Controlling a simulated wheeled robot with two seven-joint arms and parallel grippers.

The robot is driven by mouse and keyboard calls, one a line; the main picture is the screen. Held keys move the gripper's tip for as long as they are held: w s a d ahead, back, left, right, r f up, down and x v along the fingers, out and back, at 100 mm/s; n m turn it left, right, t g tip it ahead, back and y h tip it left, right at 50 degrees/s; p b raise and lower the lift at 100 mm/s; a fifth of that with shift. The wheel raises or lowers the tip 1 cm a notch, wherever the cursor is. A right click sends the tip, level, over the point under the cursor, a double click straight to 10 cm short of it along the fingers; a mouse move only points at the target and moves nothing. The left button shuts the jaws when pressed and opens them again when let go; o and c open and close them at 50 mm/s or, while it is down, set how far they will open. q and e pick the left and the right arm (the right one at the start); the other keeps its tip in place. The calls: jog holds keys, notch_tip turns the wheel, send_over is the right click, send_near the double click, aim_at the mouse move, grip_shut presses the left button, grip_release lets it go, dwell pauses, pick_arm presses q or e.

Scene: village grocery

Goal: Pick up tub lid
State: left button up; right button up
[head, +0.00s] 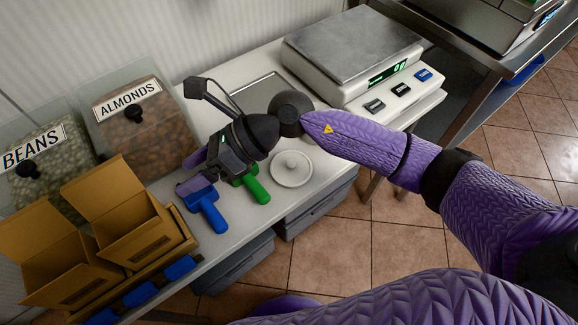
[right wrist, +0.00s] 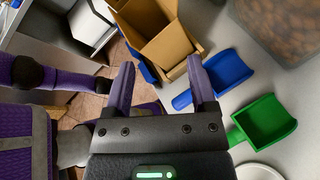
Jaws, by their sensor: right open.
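A round white lid (head: 291,168) with a small knob lies flat on the white counter, in front of the steel tray. Its edge also shows at the bottom right of the right wrist view (right wrist: 260,172). My right gripper (head: 193,172) is open, with its purple fingers apart and nothing between them in the right wrist view (right wrist: 161,82). It is above the counter, left of the lid, over the blue scoop (head: 208,208) and green scoop (head: 253,186). My arm passes behind the lid. My left gripper is not clearly visible in either view.
The almonds bin (head: 150,125) and beans bin (head: 50,160) stand at the back left. Open cardboard boxes (head: 135,230) stand at the front left. A scale (head: 345,55) and a steel tray (head: 262,92) are behind my right arm. The counter's front edge is close to the lid.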

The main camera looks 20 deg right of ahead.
jog(key=w+d+f+n+h, duration=0.2)
jog(key=d+f+n+h, duration=0.15)
jog(key=d+h, duration=0.3)
jog(key=n+h, duration=0.2)
jog(key=h, duration=0.5)
send_over(292, 163)
jog(key=d, duration=0.1)
jog(key=f, duration=0.1)
jog(key=shift+m+y, duration=0.25)
jog(key=f+b, duration=0.1)
jog(key=f, duration=0.2)
jog(key=f+b, duration=0.1)
jog(key=f, duration=0.2)
jog(key=a+f+b, duration=0.1)
jog(key=f+b, duration=0.1)
jog(key=f, duration=0.1)
jog(key=shift+f, duration=0.25)
pick_arm(q)
jog(key=shift+g, duration=0.4)
jog(key=f, duration=0.1)
jog(key=s+f, duration=0.2)
jog(key=f, duration=0.1)
jog(key=shift+s+a, duration=0.1)
jog(key=shift+a, duration=0.3)
